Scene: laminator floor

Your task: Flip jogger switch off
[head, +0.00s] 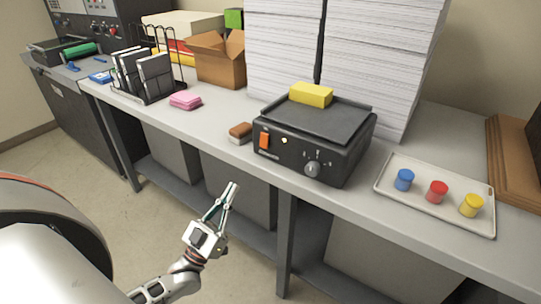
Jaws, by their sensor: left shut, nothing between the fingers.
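The jogger (318,128) is a black box with a flat, rimmed top on the grey workbench. Its front bears an orange rocker switch (264,140) at the left, a small lit yellowish lamp (284,141), and a grey knob (312,169) with marks around it. I cannot tell which way the switch is tipped. A yellow block (311,95) lies on the jogger's back edge. My left gripper (231,188) is shut and empty, in front of the bench and below the switch, apart from it. My right gripper is not in view.
A brown-and-grey block (240,133) sits just left of the jogger, and a pink stack (185,100) farther left. A tray (436,217) with blue, red and yellow cups lies at the right. Tall paper stacks (374,60) stand behind.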

